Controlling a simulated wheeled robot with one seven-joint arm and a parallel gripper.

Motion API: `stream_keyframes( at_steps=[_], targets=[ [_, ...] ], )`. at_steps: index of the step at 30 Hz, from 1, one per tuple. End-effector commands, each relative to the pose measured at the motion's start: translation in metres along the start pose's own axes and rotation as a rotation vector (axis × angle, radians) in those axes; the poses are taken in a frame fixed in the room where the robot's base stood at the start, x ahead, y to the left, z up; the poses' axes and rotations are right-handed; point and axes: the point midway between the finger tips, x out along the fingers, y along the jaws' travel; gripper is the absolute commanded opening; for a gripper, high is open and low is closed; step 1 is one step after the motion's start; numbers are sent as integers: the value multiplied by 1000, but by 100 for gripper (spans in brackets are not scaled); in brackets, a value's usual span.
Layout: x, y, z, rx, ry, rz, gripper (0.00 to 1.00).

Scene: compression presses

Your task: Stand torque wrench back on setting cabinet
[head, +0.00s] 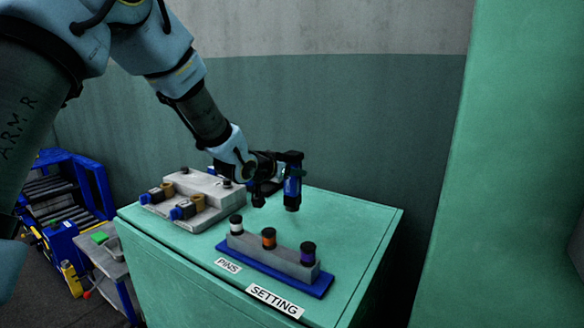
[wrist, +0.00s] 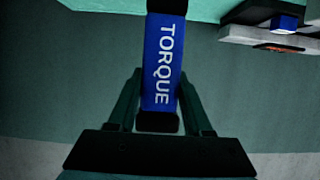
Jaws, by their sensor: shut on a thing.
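The torque wrench (head: 292,187) has a blue body marked TORQUE and black ends. It is upright above the back part of the green setting cabinet (head: 352,225). I cannot tell whether its lower end touches the top. My gripper (head: 277,172) is shut on the wrench from the left side. In the wrist view the wrench (wrist: 162,62) lies between the two fingers of my gripper (wrist: 160,85). The fingers' contact with it is partly hidden in the head view.
A blue tray (head: 262,277) with a grey pin block (head: 268,252) holds white, orange and purple pins at the front. A grey stepped fixture (head: 205,190) stands at the left of the top. The cabinet's right side is clear. A tall green panel (head: 510,150) rises at the right.

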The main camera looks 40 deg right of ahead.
Motion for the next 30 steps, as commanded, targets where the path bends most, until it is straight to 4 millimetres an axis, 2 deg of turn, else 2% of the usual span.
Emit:
stream_keyframes(
  at_steps=[7,16,27,28,30],
  targets=[
    [6,0,10,0,8,0,0],
    [18,0,39,0,7,0,0],
    [20,-1,44,1,8,-1,0],
    [19,0,46,0,2,-1,53],
    [19,0,45,0,2,-1,61]
  ],
)
